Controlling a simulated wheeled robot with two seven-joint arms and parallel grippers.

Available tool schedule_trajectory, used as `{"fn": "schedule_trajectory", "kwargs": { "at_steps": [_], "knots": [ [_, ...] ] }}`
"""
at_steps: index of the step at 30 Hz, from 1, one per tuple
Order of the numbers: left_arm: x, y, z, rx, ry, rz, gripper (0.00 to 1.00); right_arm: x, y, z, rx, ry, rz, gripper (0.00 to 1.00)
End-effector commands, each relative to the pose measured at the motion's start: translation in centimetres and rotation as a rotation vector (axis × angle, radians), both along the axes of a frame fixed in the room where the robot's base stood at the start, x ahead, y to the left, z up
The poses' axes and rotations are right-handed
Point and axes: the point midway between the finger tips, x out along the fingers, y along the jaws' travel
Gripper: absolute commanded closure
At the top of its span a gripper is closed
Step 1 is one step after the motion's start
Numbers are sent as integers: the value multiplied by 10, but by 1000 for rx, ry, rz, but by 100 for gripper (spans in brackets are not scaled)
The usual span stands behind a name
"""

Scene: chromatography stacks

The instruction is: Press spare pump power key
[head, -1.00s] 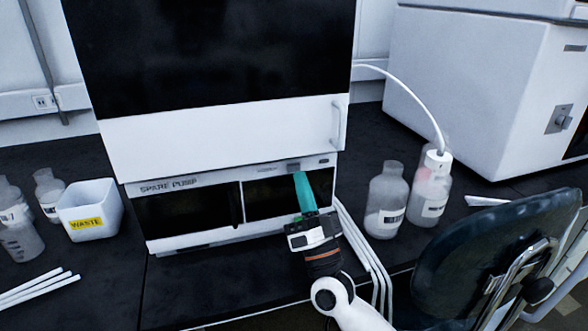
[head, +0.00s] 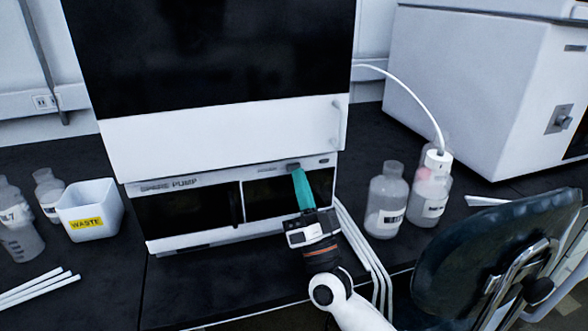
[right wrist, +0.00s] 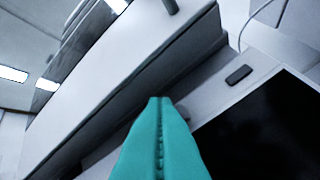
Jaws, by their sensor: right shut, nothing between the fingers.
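The spare pump (head: 215,236) is the lowest white module of the stack, with the label SPARE PUMP on its upper left front and dark panels below. A small dark key-like piece (head: 293,167) shows on its upper front strip, right of centre. My right gripper (head: 298,171) is shut and empty, its teal fingertips at or just in front of that piece; I cannot tell if they touch. In the right wrist view the fingertips (right wrist: 160,100) point at the strip and partly hide a grey piece behind them. A dark oblong mark (right wrist: 239,75) sits farther right. My left gripper is out of view.
The upper white module (head: 220,135) overhangs the strip. White tubes (head: 362,245) run down right of the pump. Bottles (head: 386,205) stand farther right, with a chair (head: 480,255) in front. A waste bin (head: 90,210) and bottles stand at left.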

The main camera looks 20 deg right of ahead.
Motion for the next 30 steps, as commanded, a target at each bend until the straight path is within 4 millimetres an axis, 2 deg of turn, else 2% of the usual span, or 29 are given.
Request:
{"fn": "schedule_trajectory", "kwargs": {
  "at_steps": [30],
  "knots": [
    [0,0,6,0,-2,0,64,8,0,0,-2,-1,-1,100]
  ]
}}
